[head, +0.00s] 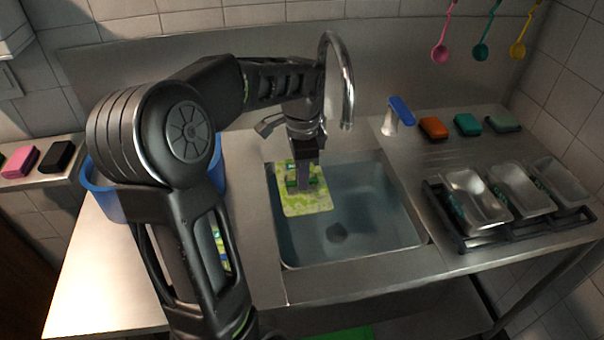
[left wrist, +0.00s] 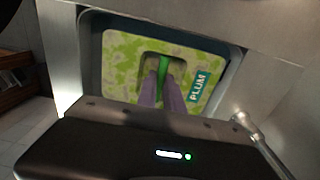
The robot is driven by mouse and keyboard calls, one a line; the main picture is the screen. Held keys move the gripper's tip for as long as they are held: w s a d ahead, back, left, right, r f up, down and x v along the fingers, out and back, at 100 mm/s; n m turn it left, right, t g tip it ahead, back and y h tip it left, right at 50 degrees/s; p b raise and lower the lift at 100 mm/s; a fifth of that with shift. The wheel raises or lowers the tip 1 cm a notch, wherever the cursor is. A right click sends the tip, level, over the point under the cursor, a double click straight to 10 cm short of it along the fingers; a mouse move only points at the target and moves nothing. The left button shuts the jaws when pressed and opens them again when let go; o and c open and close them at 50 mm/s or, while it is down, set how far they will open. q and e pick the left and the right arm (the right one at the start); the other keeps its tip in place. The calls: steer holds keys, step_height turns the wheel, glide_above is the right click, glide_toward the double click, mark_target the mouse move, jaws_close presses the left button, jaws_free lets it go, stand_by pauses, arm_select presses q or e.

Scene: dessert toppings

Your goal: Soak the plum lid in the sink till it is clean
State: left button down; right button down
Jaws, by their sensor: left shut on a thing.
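The plum lid (head: 305,203) is a flat square panel, white with green blotches and a green handle. It is at the left side of the sink (head: 375,215), low in the basin. My left gripper (head: 305,180) reaches down into the sink and is shut on the lid's green handle. In the left wrist view the plum lid (left wrist: 135,48) shows a teal "PLUM" label, with the two gripper fingers (left wrist: 162,92) at its handle. I cannot tell whether the lid touches the basin floor. My right gripper is not in view.
The faucet (head: 345,85) arches over the back of the sink. A blue tub (head: 103,192) stands left, partly behind my arm. A black rack (head: 462,238) with metal trays (head: 473,200), several sponges (head: 433,127) and a blue-topped bottle (head: 397,115) are on the right.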

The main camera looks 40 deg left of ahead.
arm_select(q)
steer(key=shift+f+b, duration=1.8)
steer(key=shift+f, duration=0.35)
steer(key=shift+f+b, duration=5.1)
steer(key=shift+f, duration=2.7)
steer(key=c, duration=1.4)
jaws_free()
steer(key=shift+r, duration=0.1)
step_height(320, 180, up, 16)
steer(key=p, duration=1.3)
